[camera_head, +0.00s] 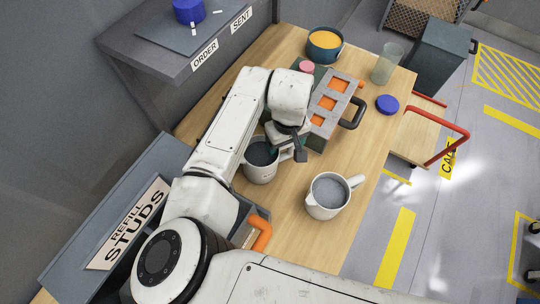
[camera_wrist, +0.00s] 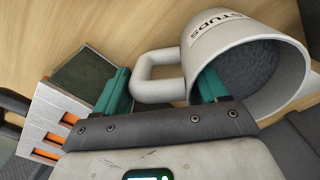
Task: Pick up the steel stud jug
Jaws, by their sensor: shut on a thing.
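A white jug (camera_head: 258,172) with dark grey contents stands at my gripper (camera_head: 283,152) in the head view, partly hidden by my arm. In the wrist view this jug (camera_wrist: 225,40) is large, tilted in the picture, and bears the word STUDS. Its handle lies between the two teal fingers of my gripper (camera_wrist: 160,88). The right finger appears to reach inside the rim, and the left finger is outside the handle. My gripper is shut on the jug. I cannot tell whether the jug is touching the table.
A second white jug (camera_head: 325,208) with grey contents stands to the right on the wooden table (camera_head: 290,235). Behind are a grey block with orange slots (camera_head: 343,84), a blue lid (camera_head: 387,104), a clear cup (camera_head: 388,62) and a bowl (camera_head: 325,55). A grey REFILL STUDS bin (camera_head: 95,235) is at left.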

